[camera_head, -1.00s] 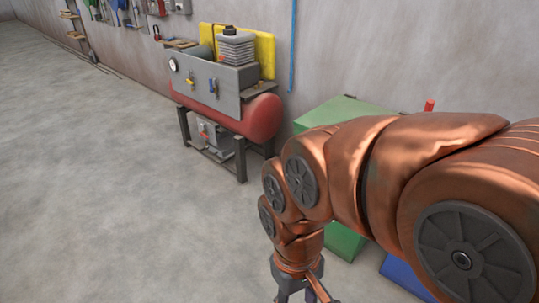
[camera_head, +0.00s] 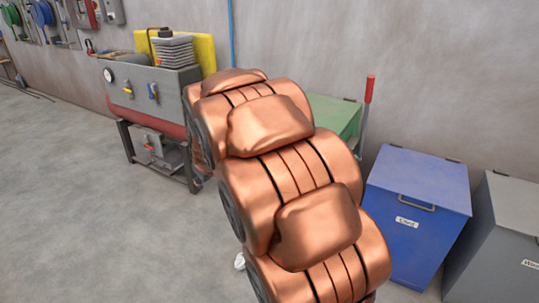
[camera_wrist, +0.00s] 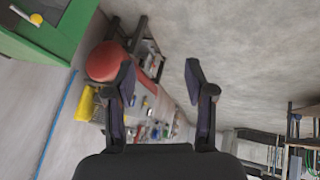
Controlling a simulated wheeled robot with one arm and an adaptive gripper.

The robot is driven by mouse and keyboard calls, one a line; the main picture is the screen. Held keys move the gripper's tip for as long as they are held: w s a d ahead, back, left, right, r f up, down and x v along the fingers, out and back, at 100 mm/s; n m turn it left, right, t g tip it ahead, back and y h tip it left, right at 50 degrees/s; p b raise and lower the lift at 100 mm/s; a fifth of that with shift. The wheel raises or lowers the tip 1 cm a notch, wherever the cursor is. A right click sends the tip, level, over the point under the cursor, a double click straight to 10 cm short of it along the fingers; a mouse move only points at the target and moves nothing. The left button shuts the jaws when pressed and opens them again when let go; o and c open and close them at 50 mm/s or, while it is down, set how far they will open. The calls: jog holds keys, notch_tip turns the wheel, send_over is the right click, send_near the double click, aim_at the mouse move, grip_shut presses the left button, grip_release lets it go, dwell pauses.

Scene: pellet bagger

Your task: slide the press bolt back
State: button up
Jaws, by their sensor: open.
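No press bolt can be made out for certain. In the wrist view, a pale bar (camera_wrist: 22,12) with a yellow knob (camera_wrist: 36,18) shows on a green box (camera_wrist: 62,40) at the upper left, and I cannot tell if this is the bolt. In the head view, the green box (camera_head: 333,112) is partly hidden behind my arm, with a red-handled lever (camera_head: 370,90) at its right. My gripper (camera_wrist: 161,80) is open and empty, its fingers apart and touching nothing. The green box lies to the left of the fingers in the wrist view. My gripper is hidden in the head view.
A red-tanked compressor (camera_head: 152,92) on a dark stand is at the left by the wall. A blue bin (camera_head: 418,205) and a grey bin (camera_head: 502,235) stand at the right. The floor (camera_head: 90,220) at the left is clear.

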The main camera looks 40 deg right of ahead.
jog(key=w+d+f+n+t+h+b, duration=0.1)
jog(key=w+d+f+t+h+b, duration=0.25)
jog(key=w+d, duration=0.55)
jog(key=w+d+f+t+h+b, duration=0.15)
jog(key=w+d+f+b, duration=0.45)
jog(key=d, duration=0.6)
jog(key=w+d+f+n+t+h+b, duration=0.1)
jog(key=d+f+h+b, duration=0.3)
jog(key=d, duration=0.5)
jog(key=d+f+t+h+b, duration=0.1)
jog(key=d+f+h+b, duration=0.2)
jog(key=d+f, duration=0.35)
jog(key=shift+s+d+r+b+x, duration=0.1)
jog(key=shift+s+r+b+x, duration=0.15)
jog(key=shift+x, duration=1.3)
jog(key=shift+s+d+r+b+x, duration=0.15)
jog(key=shift+r+x, duration=0.1)
jog(key=shift+x, duration=1.35)
jog(key=shift+s+d+r+b+x, duration=0.15)
jog(key=shift+r+x, duration=0.1)
jog(key=shift+x, duration=1.3)
jog(key=shift+r, duration=0.1)
grip_shut()
